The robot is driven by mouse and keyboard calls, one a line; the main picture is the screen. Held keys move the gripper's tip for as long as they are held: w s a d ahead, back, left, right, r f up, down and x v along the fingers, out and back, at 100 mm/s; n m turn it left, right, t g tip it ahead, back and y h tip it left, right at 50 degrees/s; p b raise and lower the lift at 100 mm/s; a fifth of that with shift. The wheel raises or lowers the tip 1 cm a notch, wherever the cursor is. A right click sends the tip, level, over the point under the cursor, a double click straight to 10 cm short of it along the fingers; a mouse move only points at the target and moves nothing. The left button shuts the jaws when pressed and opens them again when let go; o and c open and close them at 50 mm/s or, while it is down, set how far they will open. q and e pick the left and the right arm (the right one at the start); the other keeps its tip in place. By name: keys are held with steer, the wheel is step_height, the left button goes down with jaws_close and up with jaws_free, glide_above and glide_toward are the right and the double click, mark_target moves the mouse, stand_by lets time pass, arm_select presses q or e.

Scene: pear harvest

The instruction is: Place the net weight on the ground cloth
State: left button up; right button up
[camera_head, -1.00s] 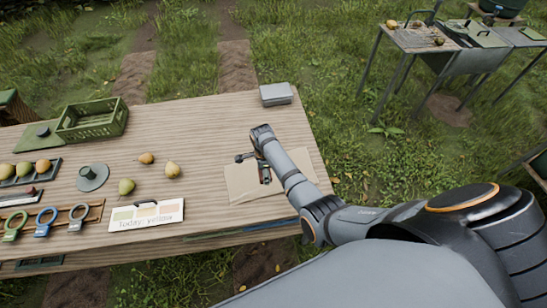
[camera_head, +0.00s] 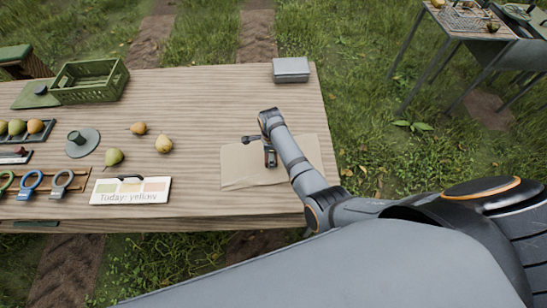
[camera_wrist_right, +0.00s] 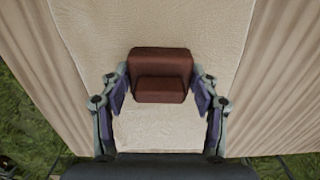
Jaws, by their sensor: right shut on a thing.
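The net weight, a reddish-brown block (camera_wrist_right: 160,75), is between the two fingers of my right gripper in the right wrist view. My right gripper (camera_wrist_right: 160,88) is shut on it, with a finger on each side. The ground cloth is a flat beige sheet (camera_wrist_right: 110,20) under the block; in the head view it lies at the table's right end (camera_head: 235,167). My right gripper (camera_head: 270,157) is over the cloth there, and the arm covers part of it. I cannot tell whether the block touches the cloth. My left gripper is not in view.
The table is clear between pears and cloth. Another table (camera_head: 470,25) stands far right.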

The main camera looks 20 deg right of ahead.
steer(key=shift+s, duration=0.25)
steer(key=shift+a, duration=0.1)
steer(key=shift+a+f, duration=0.1)
steer(key=shift+f, duration=0.1)
steer(key=shift+s+f+b, duration=0.3)
steer(key=shift+f, duration=0.05)
steer(key=shift+c, duration=0.3)
steer(key=o, duration=1.3)
steer(key=shift+f, duration=0.1)
steer(key=o, duration=0.5)
steer(key=shift+w+f, duration=0.1)
steer(key=shift+w, duration=0.15)
steer(key=shift+c, duration=0.2)
steer(key=shift+r, duration=0.35)
step_height(320, 180, up, 11)
steer(key=p, duration=1.1)
steer(key=shift+r, duration=0.1)
steer(key=shift+w+r+b, duration=0.1)
steer(key=shift+r+b, duration=0.1)
steer(key=shift+b, duration=0.3)
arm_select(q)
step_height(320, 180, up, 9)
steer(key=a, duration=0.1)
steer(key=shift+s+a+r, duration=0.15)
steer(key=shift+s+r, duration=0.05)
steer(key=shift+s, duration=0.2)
arm_select(e)
steer(key=shift+r, duration=0.7)
